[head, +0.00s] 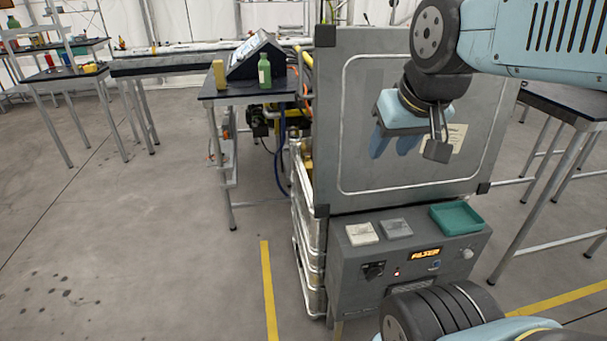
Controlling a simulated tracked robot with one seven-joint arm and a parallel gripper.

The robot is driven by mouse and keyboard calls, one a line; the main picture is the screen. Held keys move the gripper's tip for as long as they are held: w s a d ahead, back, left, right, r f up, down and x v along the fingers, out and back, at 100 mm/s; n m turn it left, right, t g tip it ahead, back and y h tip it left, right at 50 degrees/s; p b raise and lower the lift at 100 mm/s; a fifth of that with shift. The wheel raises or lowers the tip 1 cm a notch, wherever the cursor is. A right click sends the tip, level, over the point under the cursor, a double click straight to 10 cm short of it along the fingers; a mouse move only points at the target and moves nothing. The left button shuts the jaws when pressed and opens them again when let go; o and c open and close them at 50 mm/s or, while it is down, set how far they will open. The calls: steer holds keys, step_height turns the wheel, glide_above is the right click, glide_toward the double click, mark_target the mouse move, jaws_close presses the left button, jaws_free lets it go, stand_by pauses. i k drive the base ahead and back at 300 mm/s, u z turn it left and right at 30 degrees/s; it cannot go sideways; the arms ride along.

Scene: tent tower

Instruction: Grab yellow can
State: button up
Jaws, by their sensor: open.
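A small upright yellow object (219,75), which looks like the yellow can, stands on a dark table (244,90) left of the centre, near its left edge. My gripper (394,146) is at the upper right, in front of a large grey panel.
A green bottle (264,70) and a slanted console (255,54) stand beside the yellow object. The grey panel (350,70) rises above a control box (412,262) with a teal tray (457,217). Open floor (120,240) lies to the left.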

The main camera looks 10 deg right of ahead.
mark_target(307, 162)
steer(key=u, duration=1.55)
steer(key=i, duration=3.8)
steer(key=z, duration=3)
